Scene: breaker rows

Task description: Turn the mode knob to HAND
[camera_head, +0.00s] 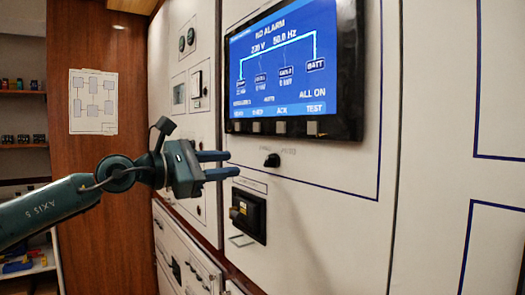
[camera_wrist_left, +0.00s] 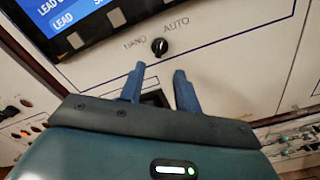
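The mode knob (camera_head: 272,160) is a small black knob on the white panel, below the screen. In the left wrist view the knob (camera_wrist_left: 159,46) shows with the label HAND at its left and AUTO at its right. I cannot tell for sure which label it points to. My left gripper (camera_head: 226,164) is open, with its two fingers apart and nothing between them. It is to the left of the knob in the head view, apart from it. In the wrist view the fingertips (camera_wrist_left: 158,72) are just below the knob. My right gripper is not in view.
A screen (camera_head: 290,65) with a row of buttons is above the knob. A black switch box (camera_head: 248,215) with a yellowish handle juts from the panel below the gripper. The panel right of the knob (camera_head: 335,215) is flat and clear.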

